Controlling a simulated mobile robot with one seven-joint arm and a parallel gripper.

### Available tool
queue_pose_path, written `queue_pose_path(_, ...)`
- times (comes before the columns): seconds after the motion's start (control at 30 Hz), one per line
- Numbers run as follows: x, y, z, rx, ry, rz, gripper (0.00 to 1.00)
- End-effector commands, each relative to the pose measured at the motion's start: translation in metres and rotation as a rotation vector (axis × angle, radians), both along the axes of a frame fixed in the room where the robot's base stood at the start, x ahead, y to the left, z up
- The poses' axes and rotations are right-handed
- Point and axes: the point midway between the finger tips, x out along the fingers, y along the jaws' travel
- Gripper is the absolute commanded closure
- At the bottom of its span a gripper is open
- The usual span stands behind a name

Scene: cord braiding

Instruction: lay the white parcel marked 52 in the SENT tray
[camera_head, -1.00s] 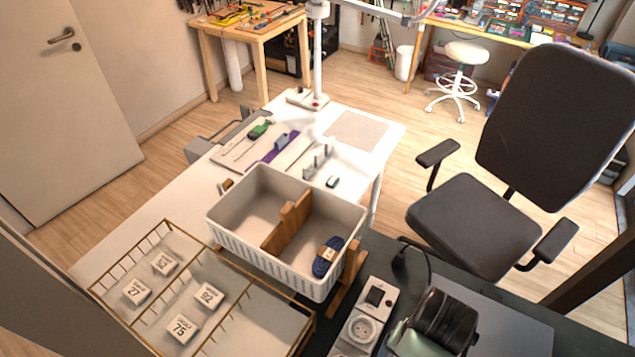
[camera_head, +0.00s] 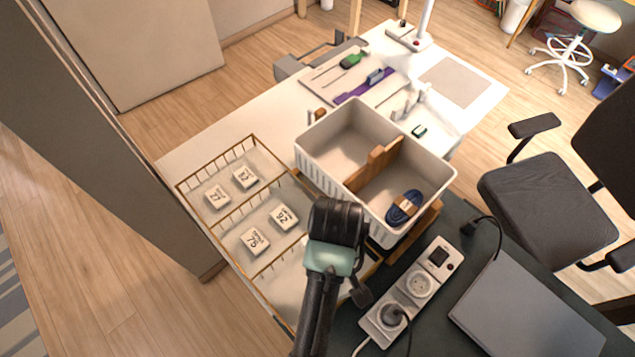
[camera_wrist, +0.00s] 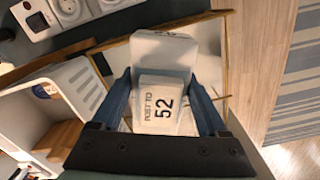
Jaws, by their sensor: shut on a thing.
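My gripper (camera_wrist: 159,80) is shut on the white parcel marked 52 (camera_wrist: 160,112), with a blue finger on each side of it. In the wrist view, a pale tray with a gold edge (camera_wrist: 228,62) lies behind the parcel. I cannot tell the gap between them. A second white block-like shape (camera_wrist: 165,48) shows just past the parcel; I cannot tell what it is. In the head view, my dark arm end hides the fingers and parcel. The gold-wire tray (camera_head: 254,139) has divided sections. No SENT label is readable.
Parcels 27 (camera_head: 217,196), 92 (camera_head: 284,217) and 75 (camera_head: 255,240), and another parcel (camera_head: 245,177), lie in the wire tray. A white two-part bin (camera_head: 330,170) with a blue cord bundle (camera_head: 405,207) stands beside it. A power strip (camera_head: 418,284) lies to the right.

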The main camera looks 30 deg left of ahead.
Motion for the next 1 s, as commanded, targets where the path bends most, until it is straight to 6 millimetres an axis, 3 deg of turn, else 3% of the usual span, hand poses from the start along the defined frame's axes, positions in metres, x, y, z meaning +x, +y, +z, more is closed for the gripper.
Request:
queue_pose_path(0.1, -0.013, 0.018, 0.004, 0.004, 0.003, 0.197, 0.80)
queue_pose_path(0.3, -0.023, 0.032, 0.000, 0.009, 0.006, 0.353, 0.80)
queue_pose_path(0.53, -0.024, 0.033, -0.040, 0.009, 0.008, 0.366, 0.80)
queue_pose_path(1.0, -0.024, 0.033, -0.094, 0.010, 0.005, 0.363, 0.80)
